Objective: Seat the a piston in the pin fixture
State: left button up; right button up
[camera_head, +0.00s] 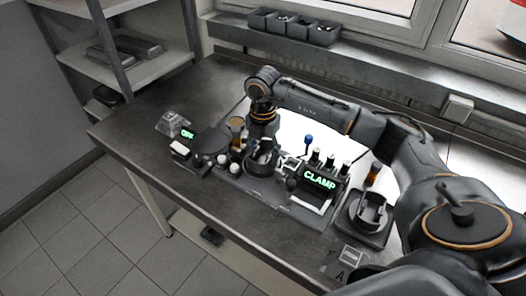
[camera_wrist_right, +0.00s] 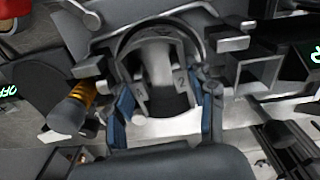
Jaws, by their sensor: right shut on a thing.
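My right gripper (camera_head: 262,146) points down over the fixture block at the middle of the bench. In the right wrist view its two blue-padded fingers (camera_wrist_right: 167,112) are closed on a grey and dark round part, which I take to be the piston (camera_wrist_right: 158,68). In the head view the piston is mostly hidden by the gripper, beside a dark ring-shaped part (camera_head: 260,166). The pin fixture (camera_head: 276,190) stands under and around it, next to a green CLAMP display (camera_head: 319,180). Whether the piston touches its seat I cannot tell. My left gripper is not in view.
A dark round cradle (camera_head: 369,213) stands right of the CLAMP display. Several upright pegs stand behind that display. An orange-banded cylinder (camera_wrist_right: 73,108) is close left of the fingers in the wrist view. A green OFF display (camera_head: 187,134) is at left.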

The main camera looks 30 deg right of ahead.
dwell(0.4)
jog(key=o, duration=2)
jog(key=shift+r, duration=0.1)
jog(key=shift+r+p, duration=2.25)
jog(key=shift+r, duration=0.85)
jog(key=shift+s+a+f, duration=0.1)
jog(key=shift+f, duration=0.05)
